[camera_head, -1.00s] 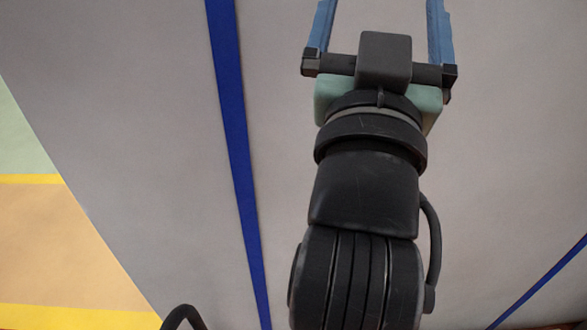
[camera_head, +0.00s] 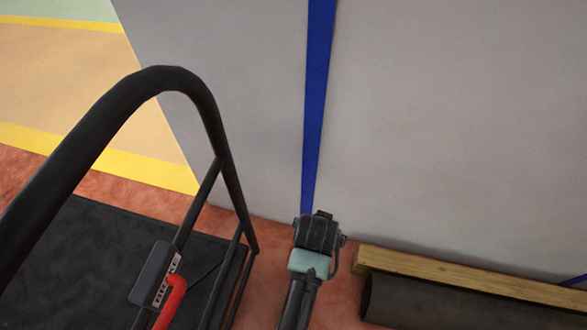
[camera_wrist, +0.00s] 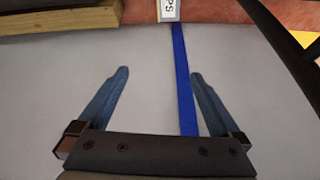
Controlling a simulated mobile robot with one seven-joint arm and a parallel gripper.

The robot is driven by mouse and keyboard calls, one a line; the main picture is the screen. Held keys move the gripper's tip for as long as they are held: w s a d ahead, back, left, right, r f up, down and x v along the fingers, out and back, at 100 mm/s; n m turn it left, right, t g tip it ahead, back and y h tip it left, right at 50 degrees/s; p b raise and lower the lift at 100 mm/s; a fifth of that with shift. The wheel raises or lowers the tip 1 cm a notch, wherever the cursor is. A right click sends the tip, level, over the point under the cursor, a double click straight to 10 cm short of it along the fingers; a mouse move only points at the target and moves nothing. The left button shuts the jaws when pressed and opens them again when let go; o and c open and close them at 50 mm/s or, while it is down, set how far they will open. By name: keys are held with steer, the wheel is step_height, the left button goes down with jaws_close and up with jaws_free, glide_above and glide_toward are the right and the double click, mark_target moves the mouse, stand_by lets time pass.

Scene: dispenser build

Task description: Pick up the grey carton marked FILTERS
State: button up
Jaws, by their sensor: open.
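No carton that I can make out as the grey one marked FILTERS shows. A small dark grey box-like thing (camera_head: 155,275) with a label sits at the black frame at lower left in the head view; its lettering is too small to read surely. My gripper (camera_wrist: 158,74) is open and empty in the wrist view, its two blue fingers apart over the grey surface. In the head view my gripper (camera_head: 318,232) is small, at the lower end of the blue stripe, and its fingers cannot be made out.
A black tubular frame (camera_head: 215,120) with a dark bed and a red curved part (camera_head: 172,303) stands at left. A wooden beam (camera_head: 450,275) and dark roll lie at lower right. A white label ending "PS" (camera_wrist: 169,9) shows at the wrist view's top. The grey surface (camera_head: 450,130) is clear.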

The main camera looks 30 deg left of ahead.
steer(key=s+f+g+b, duration=0.1)
steer(key=s+f+b, duration=0.3)
steer(key=f, duration=0.5)
steer(key=s+d+f+g+b, duration=0.1)
steer(key=s+f+b, duration=0.3)
steer(key=f, duration=0.6)
steer(key=s+d+f+g+h+b, duration=0.1)
steer(key=s+f+b, duration=0.3)
steer(key=f, duration=0.5)
steer(key=shift+s+f+g, duration=0.15)
steer(key=shift+s+g, duration=0.75)
steer(key=f+b, duration=0.2)
steer(key=s+f+b, duration=0.1)
steer(key=f+b, duration=0.1)
steer(key=shift+s+f+b, duration=0.1)
steer(key=shift+f+b, duration=0.1)
steer(key=shift+b, duration=0.2)
steer(key=shift+f+b, duration=0.35)
steer(key=shift+f, duration=0.05)
steer(key=shift+r, duration=0.1)
jaws_close()
